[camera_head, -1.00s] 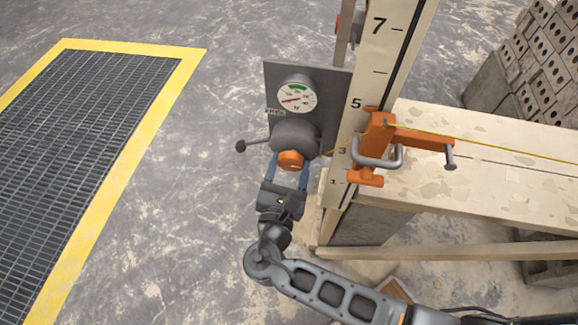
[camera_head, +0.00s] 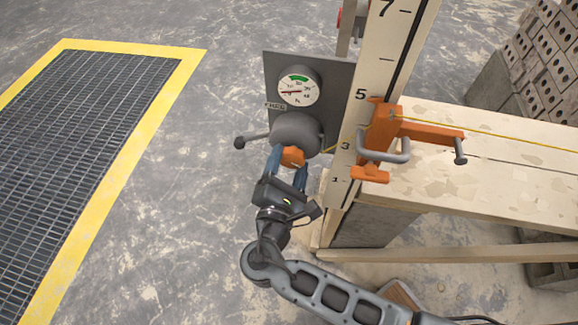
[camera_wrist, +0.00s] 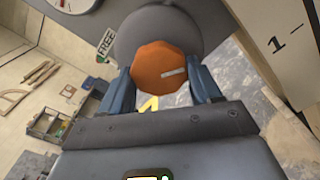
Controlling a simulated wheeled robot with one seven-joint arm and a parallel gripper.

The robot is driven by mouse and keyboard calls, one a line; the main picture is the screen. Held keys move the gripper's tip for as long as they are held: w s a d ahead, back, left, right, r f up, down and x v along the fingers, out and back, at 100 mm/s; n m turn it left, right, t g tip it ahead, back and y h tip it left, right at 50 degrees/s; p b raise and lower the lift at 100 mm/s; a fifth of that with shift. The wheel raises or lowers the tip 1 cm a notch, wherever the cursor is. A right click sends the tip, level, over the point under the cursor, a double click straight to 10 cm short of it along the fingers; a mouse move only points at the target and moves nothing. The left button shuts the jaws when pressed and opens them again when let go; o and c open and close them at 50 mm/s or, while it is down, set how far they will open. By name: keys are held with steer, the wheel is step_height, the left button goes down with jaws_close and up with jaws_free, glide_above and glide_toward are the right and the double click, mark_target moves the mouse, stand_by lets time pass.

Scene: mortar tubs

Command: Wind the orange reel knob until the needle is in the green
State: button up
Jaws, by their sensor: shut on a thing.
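The orange reel knob (camera_head: 292,156) sits on the lower front of the grey reel (camera_head: 297,130). In the wrist view the knob (camera_wrist: 163,68) is faceted, with a pale mark pointing right. My gripper (camera_head: 288,165) is shut on the knob, with one blue finger on each side, and is rolled at a tilt. It also shows in the wrist view (camera_wrist: 162,90). The round white gauge (camera_head: 299,87) is on the grey plate above the reel. Its green band (camera_head: 298,78) is at the top. The red needle (camera_head: 291,92) points left, below the green.
A lever with a dark ball end (camera_head: 240,142) sticks out left of the reel, beside a small "FREE" label (camera_head: 276,106). An orange clamp (camera_head: 378,140) and a numbered board (camera_head: 365,120) stand close on the right. Open floor lies to the left.

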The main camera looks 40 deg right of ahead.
steer(key=m+b, duration=0.1)
steer(key=m, duration=0.1)
steer(key=m+b, duration=0.1)
steer(key=shift+f+m, duration=0.2)
steer(key=shift+m, duration=0.2)
steer(key=m+b, duration=0.4)
steer(key=shift+m, duration=0.3)
steer(key=m+b, duration=0.4)
steer(key=shift+r, duration=0.1)
steer(key=shift+r+m+b, duration=0.2)
steer(key=shift+m+b, duration=1.25)
steer(key=shift+m, duration=0.05)
steer(key=o, duration=1)
steer(key=shift+r, duration=0.1)
steer(key=shift+o, duration=0.2)
steer(key=shift+a, duration=0.1)
steer(key=v, duration=0.7)
steer(key=shift+s+a, duration=0.2)
steer(key=shift+s, duration=0.1)
